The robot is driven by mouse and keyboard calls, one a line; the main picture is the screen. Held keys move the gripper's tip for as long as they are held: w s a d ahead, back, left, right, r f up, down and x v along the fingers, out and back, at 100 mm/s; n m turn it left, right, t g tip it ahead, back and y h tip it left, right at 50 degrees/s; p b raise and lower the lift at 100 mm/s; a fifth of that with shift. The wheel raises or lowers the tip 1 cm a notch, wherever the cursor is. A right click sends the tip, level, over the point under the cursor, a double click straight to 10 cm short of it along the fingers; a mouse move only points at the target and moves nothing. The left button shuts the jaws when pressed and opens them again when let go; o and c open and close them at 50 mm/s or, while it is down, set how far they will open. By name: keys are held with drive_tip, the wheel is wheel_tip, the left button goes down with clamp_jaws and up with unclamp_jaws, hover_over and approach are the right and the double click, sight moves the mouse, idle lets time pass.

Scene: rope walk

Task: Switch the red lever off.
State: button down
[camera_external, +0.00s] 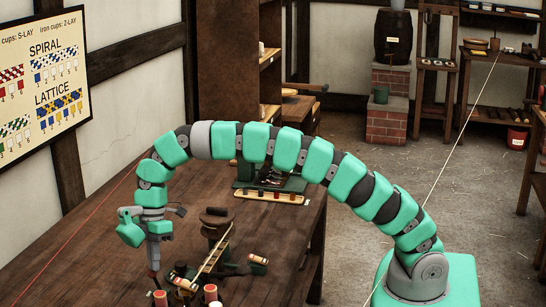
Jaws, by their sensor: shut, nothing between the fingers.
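My gripper (154,272) points down at the near left of the dark wooden table (100,240). Its fingers are shut and look empty. The tip is low, just above and behind a small red-topped cylinder (160,298). I cannot make out a red lever for certain in this view. Its position is too small to tell or is hidden near my gripper and the dark fitting (185,272) to its right.
A dark post (215,222) with a slanting pale rod stands right of my gripper. Another red-topped cylinder (210,293) stands near the front. A green rack (270,183) sits at the table's back right. The table's left part is mostly clear. A red cord (75,233) runs along the left.

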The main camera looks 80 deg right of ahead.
drive_tip(key=shift+r, duration=0.1)
idle(0.4)
drive_tip(key=p+v, duration=0.2)
drive_tip(key=v, duration=0.7)
drive_tip(key=shift+s+d+r+p, duration=0.2)
drive_tip(key=shift+r+p, duration=0.1)
drive_tip(key=shift+p, duration=0.1)
drive_tip(key=s+d+r+m+t, duration=0.2)
drive_tip(key=d+r+m+t, duration=0.15)
drive_tip(key=r, duration=0.95)
drive_tip(key=s+d+r+m+t, duration=0.25)
drive_tip(key=d+r+t, duration=0.2)
drive_tip(key=r, duration=0.95)
drive_tip(key=s+d+r+m+t+h, duration=0.1)
drive_tip(key=s+d+r+m+t, duration=0.2)
drive_tip(key=s+r, duration=0.5)
drive_tip(key=s+d+r+m+t+h, duration=0.2)
drive_tip(key=s+d+r+m+t, duration=0.2)
drive_tip(key=s+r, duration=0.4)
wheel_tip(320, 180, up, 5)
drive_tip(key=shift+s+f+t, duration=0.2)
drive_tip(key=shift+f+t, duration=0.05)
drive_tip(key=shift+t, duration=0.45)
